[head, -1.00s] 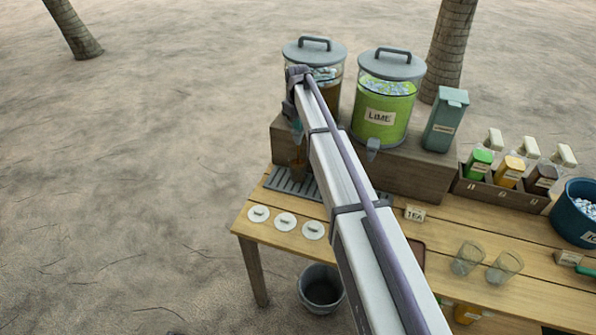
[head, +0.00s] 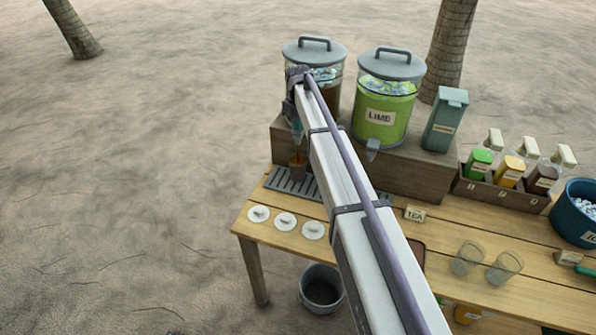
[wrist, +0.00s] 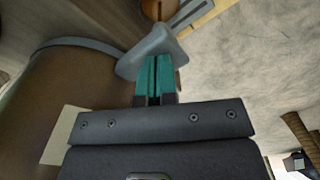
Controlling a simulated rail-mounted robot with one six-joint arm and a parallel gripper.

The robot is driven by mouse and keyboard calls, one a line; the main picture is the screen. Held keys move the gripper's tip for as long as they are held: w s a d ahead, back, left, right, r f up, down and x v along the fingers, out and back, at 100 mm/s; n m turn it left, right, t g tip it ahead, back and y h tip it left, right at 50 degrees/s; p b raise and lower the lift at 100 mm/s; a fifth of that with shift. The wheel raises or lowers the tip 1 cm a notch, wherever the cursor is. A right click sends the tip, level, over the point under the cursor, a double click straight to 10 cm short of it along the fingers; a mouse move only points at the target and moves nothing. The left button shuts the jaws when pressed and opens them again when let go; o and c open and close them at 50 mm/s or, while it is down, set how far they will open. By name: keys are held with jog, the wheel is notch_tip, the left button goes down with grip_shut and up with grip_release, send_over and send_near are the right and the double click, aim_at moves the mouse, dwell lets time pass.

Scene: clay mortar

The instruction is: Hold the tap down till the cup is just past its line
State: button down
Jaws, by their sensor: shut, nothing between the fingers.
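The left dispenser (head: 326,92) holds brown liquid with ice and is partly hidden by my arm. It also fills the left of the wrist view (wrist: 75,115). My gripper (wrist: 157,68) is shut and empty, its teal fingertips against the grey tap (wrist: 150,50), apparently touching it. In the head view, my gripper (head: 297,128) is small, just above the cup. The cup (head: 298,165) stands beneath the tap on the slotted drip tray (head: 284,182) and contains orange-brown liquid. It shows in part in the wrist view (wrist: 157,9). Its line and exact level cannot be made out.
A lime dispenser (head: 382,112) and a grey-green carton (head: 446,122) stand on the wooden riser. White discs (head: 285,221) lie at the table's left front. Two empty glasses (head: 467,258), a bottle caddy (head: 500,192) and a blue ice tub (head: 575,215) are to the right.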

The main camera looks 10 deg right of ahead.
notch_tip(320, 180, up, 7)
jog(key=p, duration=0.7)
jog(key=shift+r, duration=0.2)
jog(key=shift+f, duration=0.2)
jog(key=shift+s+m, duration=0.15)
jog(key=shift+m, duration=0.25)
jog(key=s+f+m+b, duration=0.2)
jog(key=s, duration=1.7)
jog(key=s+f+m+b, duration=0.3)
jog(key=s, duration=1.6)
